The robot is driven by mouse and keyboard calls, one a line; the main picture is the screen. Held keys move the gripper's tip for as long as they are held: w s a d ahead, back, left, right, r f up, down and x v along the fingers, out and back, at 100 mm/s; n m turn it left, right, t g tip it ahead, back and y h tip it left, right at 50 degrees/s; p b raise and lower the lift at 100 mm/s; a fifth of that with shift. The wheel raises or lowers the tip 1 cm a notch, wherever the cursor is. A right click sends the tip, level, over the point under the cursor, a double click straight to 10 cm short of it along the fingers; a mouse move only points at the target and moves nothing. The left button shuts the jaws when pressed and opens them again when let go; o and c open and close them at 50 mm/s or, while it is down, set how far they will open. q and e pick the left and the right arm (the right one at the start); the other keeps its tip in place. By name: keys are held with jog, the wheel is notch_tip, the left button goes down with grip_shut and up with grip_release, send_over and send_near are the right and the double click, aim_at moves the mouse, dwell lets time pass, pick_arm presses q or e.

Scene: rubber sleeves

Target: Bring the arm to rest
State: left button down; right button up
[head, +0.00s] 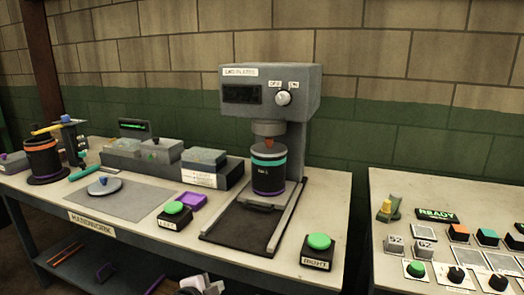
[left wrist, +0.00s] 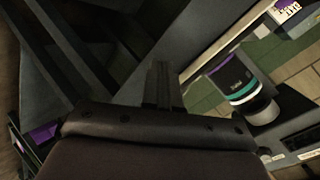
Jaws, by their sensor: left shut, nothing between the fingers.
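My left gripper (head: 203,286) shows only in part at the bottom edge of the head view, low in front of the workbench (head: 330,200). In the left wrist view its two dark fingers (left wrist: 162,85) lie together, shut with nothing between them. A black cylinder with teal and purple bands (head: 268,176) stands upright under the ram of the grey press (head: 300,105). The cylinder also shows tilted in the left wrist view (left wrist: 232,80), to the right of the fingers and apart from them. My right gripper is not in view.
Green buttons (head: 174,209) (head: 318,242) stand on both sides of the press's dark base. A purple tray (head: 192,201), a round grey piece (head: 105,187) and a banded black container (head: 44,158) are on the bench. A control table (head: 385,265) stands right, across a gap.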

pick_arm(q)
jog(key=s+a+f+n, duration=0.2)
jog(key=s+f+n, duration=0.2)
jog(key=s, duration=0.4)
jog(key=s+a+f+n, duration=0.1)
jog(key=s+f+n, duration=0.2)
jog(key=s+f, duration=0.3)
jog(key=s+a+n+y, duration=0.1)
jog(key=s+a+n, duration=0.1)
jog(key=s, duration=0.6)
jog(key=s+a+r+n+y, duration=0.1)
jog(key=s+a+n, duration=0.2)
jog(key=s, duration=0.6)
jog(key=shift+s+a+n+p, duration=0.2)
jog(key=shift+s+n+p, duration=0.15)
jog(key=shift+n, duration=0.75)
jog(key=shift+w, duration=0.1)
